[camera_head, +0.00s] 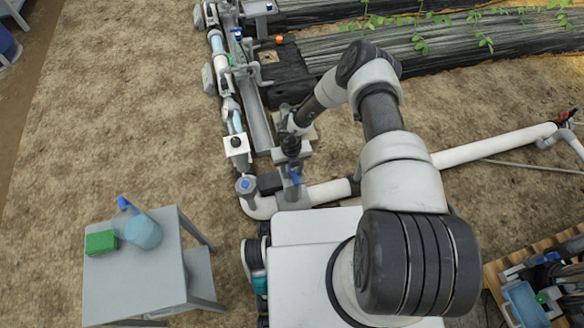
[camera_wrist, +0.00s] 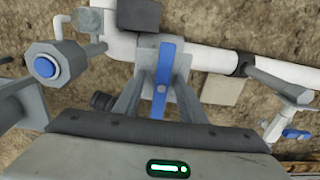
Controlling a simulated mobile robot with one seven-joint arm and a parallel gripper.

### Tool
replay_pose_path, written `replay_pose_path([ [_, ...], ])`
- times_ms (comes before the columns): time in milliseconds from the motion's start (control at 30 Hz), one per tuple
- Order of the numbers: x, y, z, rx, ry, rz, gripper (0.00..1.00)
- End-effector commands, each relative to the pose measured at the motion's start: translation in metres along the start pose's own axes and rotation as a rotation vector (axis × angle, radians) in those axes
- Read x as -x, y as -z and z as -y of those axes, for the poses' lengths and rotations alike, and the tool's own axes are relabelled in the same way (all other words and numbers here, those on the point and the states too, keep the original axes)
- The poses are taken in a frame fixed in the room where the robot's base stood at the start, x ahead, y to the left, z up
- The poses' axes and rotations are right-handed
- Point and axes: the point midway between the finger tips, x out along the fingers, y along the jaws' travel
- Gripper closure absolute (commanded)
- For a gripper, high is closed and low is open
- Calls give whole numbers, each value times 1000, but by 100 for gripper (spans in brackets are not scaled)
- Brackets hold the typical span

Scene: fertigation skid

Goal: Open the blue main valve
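The blue main valve's lever (camera_wrist: 163,78) is a flat blue bar in the wrist view, lying crosswise to the white pipe (camera_wrist: 205,56). In the head view, the blue lever (camera_head: 295,179) shows small, just below my gripper (camera_head: 291,158). In the wrist view my gripper (camera_wrist: 161,88) has one grey finger on each side of the lever. The fingers look open, with narrow gaps beside the bar. I cannot tell whether the tips are level with the lever or above it. The gripper's palm hides the area beneath.
A round fitting with a blue cap (camera_wrist: 45,67) stands left of the lever. A smaller blue handle (camera_wrist: 297,134) is at right in the wrist view. A grey table (camera_head: 140,283) bears a green block (camera_head: 101,243) and a light-blue container (camera_head: 143,231). Bare ground lies between.

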Motion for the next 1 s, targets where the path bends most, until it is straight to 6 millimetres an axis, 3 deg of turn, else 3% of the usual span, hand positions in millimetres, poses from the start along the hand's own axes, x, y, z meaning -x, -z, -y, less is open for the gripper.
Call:
replay_pose_path([
  [33,-33,0,4,0,-7,18,59],
  [533,-51,0,6,-1,-7,18,59],
  [733,-45,0,7,-1,-7,18,59],
  [1000,-13,1,8,-3,-6,18,59],
])
